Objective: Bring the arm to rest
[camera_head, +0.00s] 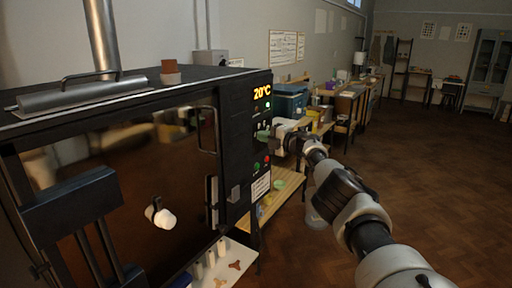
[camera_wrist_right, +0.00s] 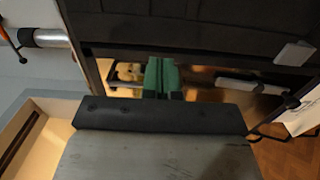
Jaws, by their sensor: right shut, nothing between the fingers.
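My right arm comes in from the lower right of the head view. Its gripper (camera_head: 264,136) is at the front of the kiln's control panel (camera_head: 262,125), beside the switches below the lit "20°C" display. I cannot tell from the head view whether it touches the panel. In the right wrist view its green fingertips (camera_wrist_right: 162,76) are together, with nothing held between them. The black kiln (camera_head: 130,150) fills the left of the head view, with its large front door closed. My left gripper does not show.
A white plug (camera_head: 160,216) sticks out of the kiln door. A small pot (camera_head: 170,72) stands on the kiln top. A wooden shelf (camera_head: 285,195) and a blue box (camera_head: 291,100) are beyond the gripper. Open wooden floor (camera_head: 430,160) lies to the right.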

